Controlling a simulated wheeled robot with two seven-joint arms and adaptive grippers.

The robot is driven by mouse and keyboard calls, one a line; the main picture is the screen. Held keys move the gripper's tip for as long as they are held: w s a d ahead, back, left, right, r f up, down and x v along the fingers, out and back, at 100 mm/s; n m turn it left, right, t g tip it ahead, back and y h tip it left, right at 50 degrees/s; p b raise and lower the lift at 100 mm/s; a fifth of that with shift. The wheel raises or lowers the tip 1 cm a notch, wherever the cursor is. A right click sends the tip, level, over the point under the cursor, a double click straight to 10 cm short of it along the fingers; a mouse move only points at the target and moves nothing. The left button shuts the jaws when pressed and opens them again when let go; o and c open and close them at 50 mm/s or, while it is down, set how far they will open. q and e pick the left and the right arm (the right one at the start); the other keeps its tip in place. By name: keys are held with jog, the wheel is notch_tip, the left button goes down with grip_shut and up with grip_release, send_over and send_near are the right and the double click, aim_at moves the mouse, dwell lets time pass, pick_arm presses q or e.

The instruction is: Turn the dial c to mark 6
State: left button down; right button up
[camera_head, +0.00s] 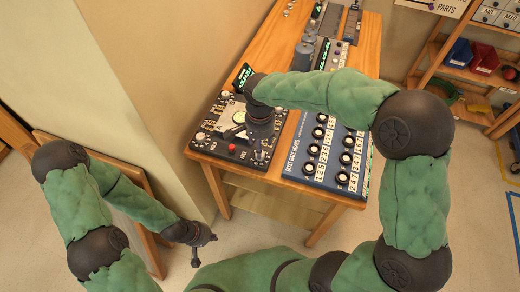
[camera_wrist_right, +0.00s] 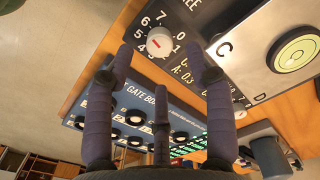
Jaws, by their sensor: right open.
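The dial (camera_wrist_right: 158,43) beside the letter C is a small white round knob with a red mark, ringed by printed numbers, in the right wrist view. The red mark lies on its left side; I cannot tell exactly which number it points at. My right gripper (camera_wrist_right: 158,60) is open, its fingers spread below and either side of the dial, with no clear contact. In the head view the right gripper (camera_head: 257,150) is over the front right of the dark control panel (camera_head: 207,143) and hides part of it. My left gripper (camera_head: 203,248) is open and empty, low and left of the table.
The blue gate board (camera_head: 330,150) with several black knobs lies right of the panel on the wooden table (camera_head: 212,172). A round green gauge (camera_head: 238,117) and red button (camera_head: 232,148) are on the panel. Grey cylinders (camera_head: 303,55) stand farther back. A wall borders the table's left.

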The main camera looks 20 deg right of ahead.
notch_tip(320, 180, up, 7)
jog(key=shift+r, duration=0.15)
pick_arm(q)
jog(key=shift+s, duration=0.1)
pick_arm(e)
jog(key=shift+s, duration=0.1)
dwell(0.5)
